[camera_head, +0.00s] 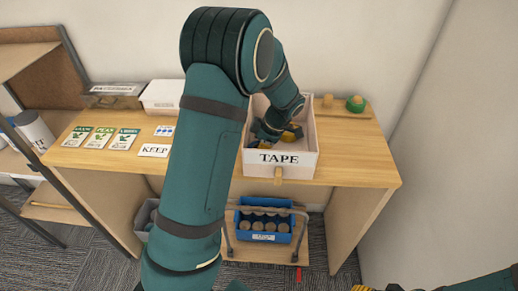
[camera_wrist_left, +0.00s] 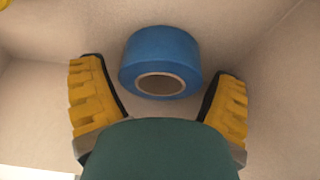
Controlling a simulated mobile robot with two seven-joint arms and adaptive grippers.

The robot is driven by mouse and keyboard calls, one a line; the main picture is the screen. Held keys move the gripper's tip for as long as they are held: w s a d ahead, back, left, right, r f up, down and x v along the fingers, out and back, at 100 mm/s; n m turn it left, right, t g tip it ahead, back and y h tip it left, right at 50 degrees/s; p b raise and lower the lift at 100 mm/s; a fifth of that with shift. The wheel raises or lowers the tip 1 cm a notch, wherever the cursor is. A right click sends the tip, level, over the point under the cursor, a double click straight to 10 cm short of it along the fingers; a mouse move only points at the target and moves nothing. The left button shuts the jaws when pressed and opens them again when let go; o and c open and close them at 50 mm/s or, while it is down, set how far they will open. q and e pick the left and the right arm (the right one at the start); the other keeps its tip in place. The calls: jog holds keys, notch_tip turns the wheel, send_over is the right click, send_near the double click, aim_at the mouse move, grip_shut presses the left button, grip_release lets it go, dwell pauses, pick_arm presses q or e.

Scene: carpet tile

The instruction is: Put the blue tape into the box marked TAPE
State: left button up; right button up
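The box marked TAPE (camera_head: 308,160) is a pale open box with a wooden knob on its front, standing on the wooden table. My left gripper (camera_head: 285,135) reaches down inside it. The blue tape (camera_wrist_left: 160,55) is a roll with a pale core, seen in the left wrist view against the light inner walls. It lies just ahead of the left gripper's yellow fingers (camera_wrist_left: 158,100), which are spread apart with gaps on both sides of it. My right gripper (camera_head: 376,288) is only partly seen at the bottom edge.
A green round thing (camera_head: 355,103) is behind right on a board. A blue crate (camera_head: 265,227) sits below. The table's right front is clear.

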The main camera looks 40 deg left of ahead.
pick_arm(q)
jog(key=shift+r, duration=0.2)
jog(key=p+v, duration=0.2)
jog(key=v, duration=1)
